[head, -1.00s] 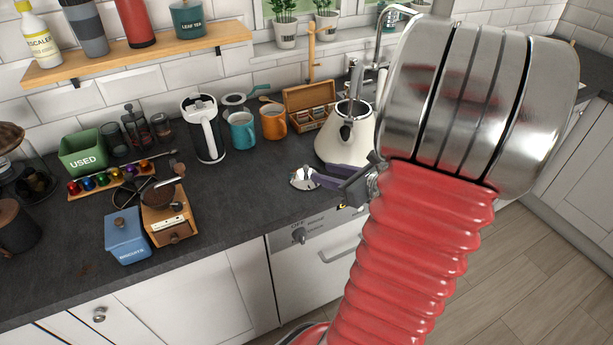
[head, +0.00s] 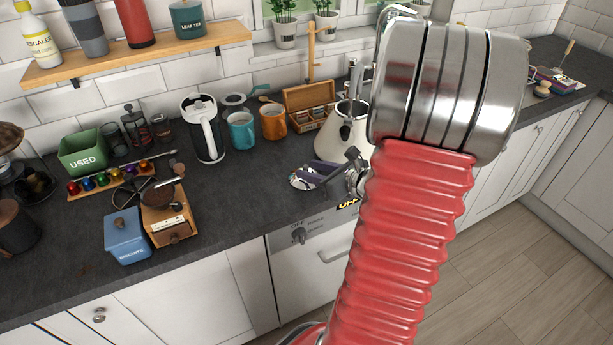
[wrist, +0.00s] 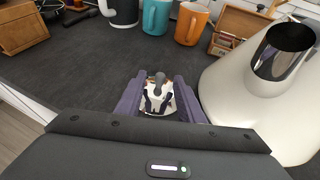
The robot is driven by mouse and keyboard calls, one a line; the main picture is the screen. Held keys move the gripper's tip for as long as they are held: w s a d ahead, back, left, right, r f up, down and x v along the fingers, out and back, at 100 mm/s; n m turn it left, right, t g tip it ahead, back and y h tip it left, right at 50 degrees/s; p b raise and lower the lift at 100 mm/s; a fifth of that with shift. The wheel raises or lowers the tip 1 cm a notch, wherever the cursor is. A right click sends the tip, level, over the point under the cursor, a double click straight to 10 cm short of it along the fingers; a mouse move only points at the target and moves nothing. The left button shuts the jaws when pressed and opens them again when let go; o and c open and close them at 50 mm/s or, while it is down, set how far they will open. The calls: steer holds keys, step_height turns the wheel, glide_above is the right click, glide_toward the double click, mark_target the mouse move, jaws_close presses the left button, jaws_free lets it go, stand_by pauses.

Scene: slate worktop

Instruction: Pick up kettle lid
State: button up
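The kettle lid (head: 299,184) is a small shiny metal disc with a knob, lying on the slate worktop near its front edge. In the wrist view the lid (wrist: 153,107) shows between the two purple fingers of my gripper (wrist: 157,88). The fingers are spread, with gaps beside the grey knob. In the head view my gripper (head: 312,178) is over the lid and hides part of it. The cream kettle (head: 333,138) stands upright behind my arm with its top open. It also shows at the right of the wrist view (wrist: 232,92).
Behind stand an orange mug (head: 273,122), a teal mug (head: 241,130), a white jug (head: 205,128) and a wooden tea box (head: 310,108). A blue biscuit tin (head: 127,237) and a wooden grinder (head: 168,215) are at left. Worktop left of the lid is clear.

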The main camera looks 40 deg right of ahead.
steer(key=shift+x, duration=1.35)
steer(key=shift+c, duration=0.3)
jaws_close()
steer(key=shift+f, duration=0.1)
